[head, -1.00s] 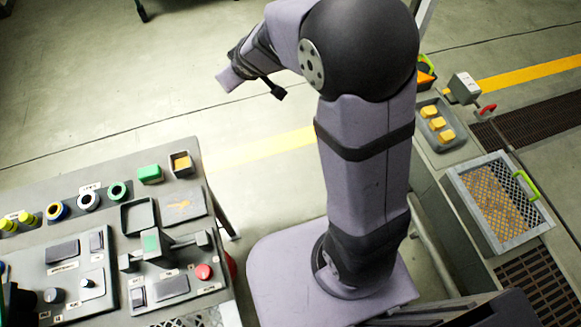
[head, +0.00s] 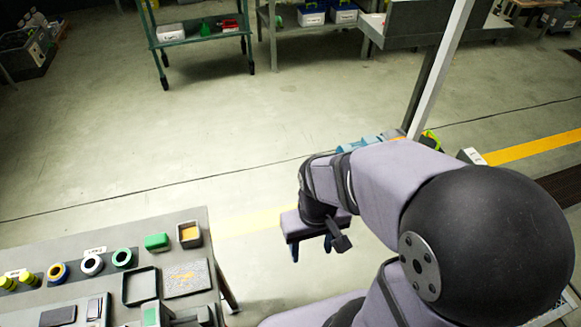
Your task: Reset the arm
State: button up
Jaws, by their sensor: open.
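My arm (head: 400,190) rises at the right of the head view and bends over to the left. My gripper (head: 312,249) hangs at its end with the fingers pointing down, just right of the workbench. Two blue fingertips show apart, with nothing seen between them. The gripper is open and clear of the bench.
The workbench (head: 98,257) at lower left carries a green block (head: 156,241), a small bin (head: 189,235), a black tray (head: 140,287), several rings and yellow pieces. A pale post (head: 440,65) stands behind my arm. A green cart (head: 198,35) stands far back on open floor.

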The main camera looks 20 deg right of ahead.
notch_tip(320, 180, up, 12)
jog(key=p, duration=1.2)
jog(key=shift+r, duration=0.2)
